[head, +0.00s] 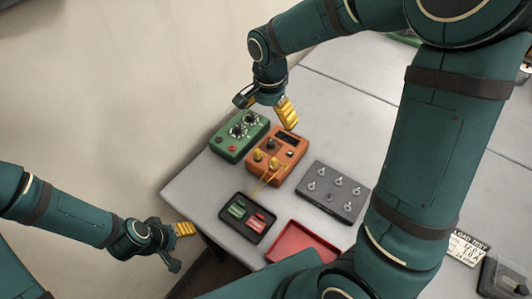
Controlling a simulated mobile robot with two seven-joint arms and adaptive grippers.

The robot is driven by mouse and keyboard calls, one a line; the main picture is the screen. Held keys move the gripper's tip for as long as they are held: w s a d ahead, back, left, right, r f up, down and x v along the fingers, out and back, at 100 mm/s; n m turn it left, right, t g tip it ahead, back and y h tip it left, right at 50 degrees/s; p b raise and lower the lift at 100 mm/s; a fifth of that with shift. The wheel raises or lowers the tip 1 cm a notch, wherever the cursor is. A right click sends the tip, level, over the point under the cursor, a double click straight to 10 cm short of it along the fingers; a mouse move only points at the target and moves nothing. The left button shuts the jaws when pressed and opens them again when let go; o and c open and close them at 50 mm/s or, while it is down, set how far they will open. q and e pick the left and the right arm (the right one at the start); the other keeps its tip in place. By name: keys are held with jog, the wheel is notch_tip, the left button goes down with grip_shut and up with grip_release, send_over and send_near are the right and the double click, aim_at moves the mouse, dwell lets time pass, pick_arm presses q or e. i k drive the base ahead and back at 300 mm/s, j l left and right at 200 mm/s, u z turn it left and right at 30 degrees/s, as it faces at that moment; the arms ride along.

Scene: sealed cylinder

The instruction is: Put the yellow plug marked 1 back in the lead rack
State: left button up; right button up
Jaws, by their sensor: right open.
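I cannot read which plug is marked 1. My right gripper (267,105) is open and empty, above and behind the meter. My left gripper (179,247) looks open and empty, off the table's left edge. A grey block with several metal posts (335,190) lies right of the meter; I cannot tell whether it is the lead rack.
A green box with dials (239,136) stands left of the meter. A black tray (228,224) holds green and red pieces. A red tray (284,262) lies at the front. A "LOAD TEST" card (464,248) lies at right. My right arm hides part of the table.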

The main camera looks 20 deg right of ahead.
aim_at(258, 153)
jog(key=k+j, duration=0.3)
jog(key=k, duration=0.15)
jog(key=k+j, duration=0.3)
jog(key=k, duration=0.15)
